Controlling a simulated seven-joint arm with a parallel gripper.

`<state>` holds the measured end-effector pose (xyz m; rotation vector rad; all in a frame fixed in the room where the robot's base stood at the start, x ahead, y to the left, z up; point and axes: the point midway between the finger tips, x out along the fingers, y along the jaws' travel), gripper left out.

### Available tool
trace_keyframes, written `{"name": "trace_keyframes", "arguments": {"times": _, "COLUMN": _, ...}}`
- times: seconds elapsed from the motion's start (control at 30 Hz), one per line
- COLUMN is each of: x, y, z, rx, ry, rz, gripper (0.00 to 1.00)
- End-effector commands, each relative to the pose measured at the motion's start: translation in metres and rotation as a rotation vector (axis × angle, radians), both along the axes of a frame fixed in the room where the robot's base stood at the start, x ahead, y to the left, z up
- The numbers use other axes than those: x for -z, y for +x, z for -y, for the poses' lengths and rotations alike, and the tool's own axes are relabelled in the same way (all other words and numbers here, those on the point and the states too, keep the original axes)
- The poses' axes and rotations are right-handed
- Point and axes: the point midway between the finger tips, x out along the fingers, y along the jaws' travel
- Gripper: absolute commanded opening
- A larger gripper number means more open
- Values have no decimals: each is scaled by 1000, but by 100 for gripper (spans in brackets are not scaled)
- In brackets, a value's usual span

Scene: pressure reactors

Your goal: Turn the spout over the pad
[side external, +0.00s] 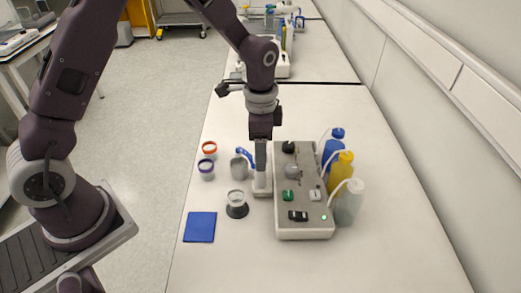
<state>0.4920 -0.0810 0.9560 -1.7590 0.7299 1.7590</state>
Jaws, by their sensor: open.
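The blue spout (245,157) sticks out to the left from the reactor unit (303,222), beside my gripper. A blue square pad (200,227) lies flat on the white table, lower left of the spout and well apart from it. My gripper (260,165) points down at the left edge of the reactor unit, just right of the spout. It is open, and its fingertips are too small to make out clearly. I cannot tell whether it touches the spout. A grey metal cup (238,168) stands below the spout's end.
A small glass vessel on a dark base (237,204) stands between the pad and the unit. Jars with an orange ring (209,149) and a purple ring (206,169) stand left. Blue (334,146), yellow (341,172) and white (348,202) bottles line the unit's right side. The table's front is clear.

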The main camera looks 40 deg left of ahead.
Motion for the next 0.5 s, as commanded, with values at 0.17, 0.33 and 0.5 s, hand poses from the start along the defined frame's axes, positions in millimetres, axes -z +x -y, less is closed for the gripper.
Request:
{"name": "trace_keyframes", "arguments": {"times": 0.17, "x": 2, "y": 0, "z": 0, "rx": -1, "ry": 0, "rz": 1, "gripper": 56}}
{"name": "trace_keyframes", "arguments": {"times": 0.33, "x": 2, "y": 0, "z": 0, "rx": -1, "ry": 0, "rz": 1, "gripper": 38}}
{"name": "trace_keyframes", "arguments": {"times": 0.5, "x": 2, "y": 0, "z": 0, "rx": -1, "ry": 0, "rz": 1, "gripper": 5}}
